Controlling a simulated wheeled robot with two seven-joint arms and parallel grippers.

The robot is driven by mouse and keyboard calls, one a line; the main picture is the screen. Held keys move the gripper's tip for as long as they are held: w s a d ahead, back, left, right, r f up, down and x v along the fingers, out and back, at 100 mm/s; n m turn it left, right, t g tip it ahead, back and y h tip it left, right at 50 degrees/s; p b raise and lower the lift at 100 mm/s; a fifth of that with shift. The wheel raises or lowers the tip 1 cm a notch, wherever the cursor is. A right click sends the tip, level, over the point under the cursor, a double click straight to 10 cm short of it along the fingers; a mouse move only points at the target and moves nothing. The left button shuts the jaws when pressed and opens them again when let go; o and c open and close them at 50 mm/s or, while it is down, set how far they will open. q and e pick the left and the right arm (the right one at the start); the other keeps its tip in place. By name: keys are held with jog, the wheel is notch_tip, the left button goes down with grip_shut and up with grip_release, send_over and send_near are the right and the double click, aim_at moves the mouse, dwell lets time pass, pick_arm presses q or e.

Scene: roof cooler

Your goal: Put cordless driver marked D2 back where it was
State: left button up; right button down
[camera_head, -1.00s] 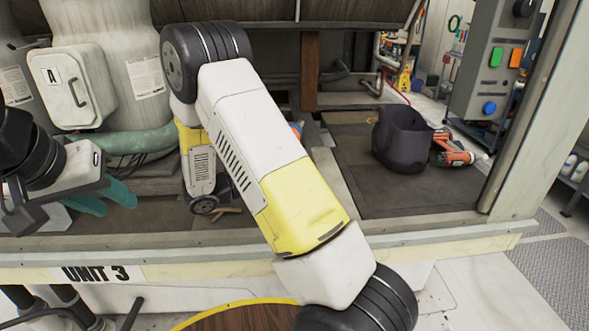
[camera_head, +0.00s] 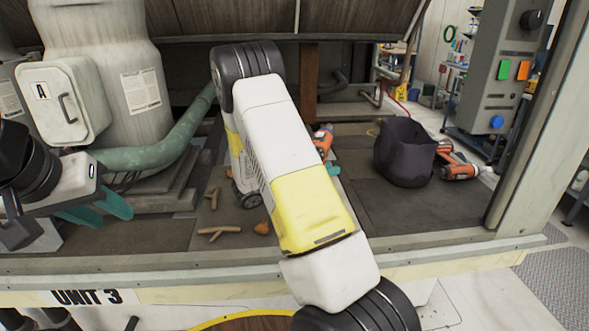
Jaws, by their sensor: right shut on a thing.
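An orange and grey cordless driver (camera_head: 322,138) shows just right of my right forearm, partly hidden by it. A teal fingertip of my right gripper (camera_head: 333,170) shows right below it; the rest of this gripper is hidden behind my arm. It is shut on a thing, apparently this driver. One or more orange and grey drivers (camera_head: 458,168) lie on the deck right of the dark bag. I cannot read a D2 mark on any driver. My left gripper (camera_head: 100,208) is at the left with its two teal fingers apart and empty, over the cooler's front left.
A dark open bag (camera_head: 404,152) stands on the dark deck (camera_head: 372,202) at right. Twigs (camera_head: 218,232) and a small orange-brown thing (camera_head: 262,227) lie on the left part. A green pipe (camera_head: 165,150) and a hatch marked A (camera_head: 62,100) stand left. A post (camera_head: 535,120) bounds the right.

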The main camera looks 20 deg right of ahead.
jog(key=shift+w+d, duration=0.15)
jog(key=shift+d, duration=0.35)
jog(key=shift+w+d, duration=0.15)
jog(key=shift+d, duration=0.35)
jog(key=shift+w+d+f, duration=0.1)
jog(key=shift+d+f, duration=0.1)
jog(key=shift+f, duration=1.55)
jog(key=c, duration=1)
grip_release()
jog(key=shift+a+f, duration=0.1)
jog(key=shift+f, duration=0.1)
